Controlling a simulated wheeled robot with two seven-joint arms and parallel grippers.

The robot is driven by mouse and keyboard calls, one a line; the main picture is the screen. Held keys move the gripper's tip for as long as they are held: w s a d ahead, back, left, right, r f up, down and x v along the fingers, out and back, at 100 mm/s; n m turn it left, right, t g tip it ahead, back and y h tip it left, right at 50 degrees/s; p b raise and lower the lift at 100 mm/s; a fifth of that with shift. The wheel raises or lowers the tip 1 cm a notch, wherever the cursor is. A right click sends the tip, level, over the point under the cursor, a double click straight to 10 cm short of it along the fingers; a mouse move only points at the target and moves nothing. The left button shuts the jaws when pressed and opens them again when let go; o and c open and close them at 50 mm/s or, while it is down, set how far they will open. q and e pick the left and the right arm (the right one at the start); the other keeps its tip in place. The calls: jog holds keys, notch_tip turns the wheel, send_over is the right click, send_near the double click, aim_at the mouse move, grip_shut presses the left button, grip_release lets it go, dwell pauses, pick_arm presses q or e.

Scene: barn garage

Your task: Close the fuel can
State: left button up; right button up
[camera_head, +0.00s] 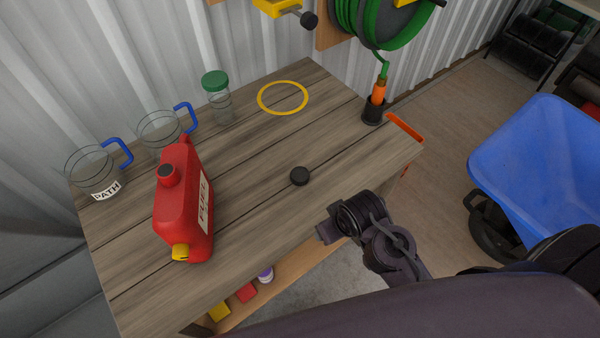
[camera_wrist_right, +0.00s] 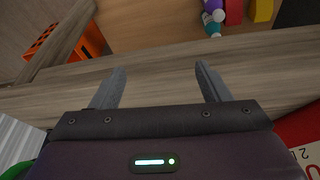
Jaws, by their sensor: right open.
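The red fuel can (camera_head: 183,205) stands on the wooden workbench, left of centre, with its label facing right. A small black round cap (camera_head: 300,176) lies apart on the bench top, right of the can. My right gripper (camera_head: 325,232) is near the bench's front edge, nearer than the cap. In the right wrist view its fingers (camera_wrist_right: 160,86) are spread with nothing between them. A red corner of the can (camera_wrist_right: 298,145) shows there at lower right; the cap does not.
Glass jugs (camera_head: 97,172) (camera_head: 160,130), a green-lidded jar (camera_head: 218,98) and a yellow ring (camera_head: 283,97) are along the back of the bench (camera_head: 250,220). A hose nozzle holder (camera_head: 373,110) stands at its right. A blue wheelbarrow (camera_head: 540,160) is right. Bench around the cap is clear.

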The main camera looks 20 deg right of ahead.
jog(key=w+a+r+n, duration=0.1)
jog(key=w+r, duration=0.1)
jog(key=w+a+r+n+t, duration=0.1)
jog(key=w+a+r, duration=0.1)
jog(key=w+a+r+n+t, duration=0.1)
jog(key=w+r, duration=0.1)
jog(key=shift+w+a+y, duration=0.15)
jog(key=shift+a+y, duration=0.15)
jog(key=shift+y, duration=0.1)
jog(key=w+a+n+y, duration=0.1)
jog(key=w+a+n, duration=0.1)
jog(key=w, duration=0.1)
jog(key=w+a+n+y, duration=0.1)
jog(key=w+a+n, duration=0.1)
jog(key=w+n, duration=0.1)
jog(key=w+a+n+y, duration=0.2)
jog(key=w+a+n, duration=0.1)
jog(key=shift+a+r, duration=0.1)
jog(key=d, duration=0.1)
jog(key=w+d+n+g, duration=0.1)
jog(key=d, duration=0.1)
jog(key=d+f+n+g, duration=0.1)
jog(key=shift+w+d, duration=0.15)
jog(key=shift+d, duration=0.15)
jog(key=d+r+g+h, duration=0.1)
jog(key=d+r+g, duration=0.1)
jog(key=d, duration=0.6)
jog(key=shift+s+g, duration=0.3)
jog(key=shift+a+f, duration=0.1)
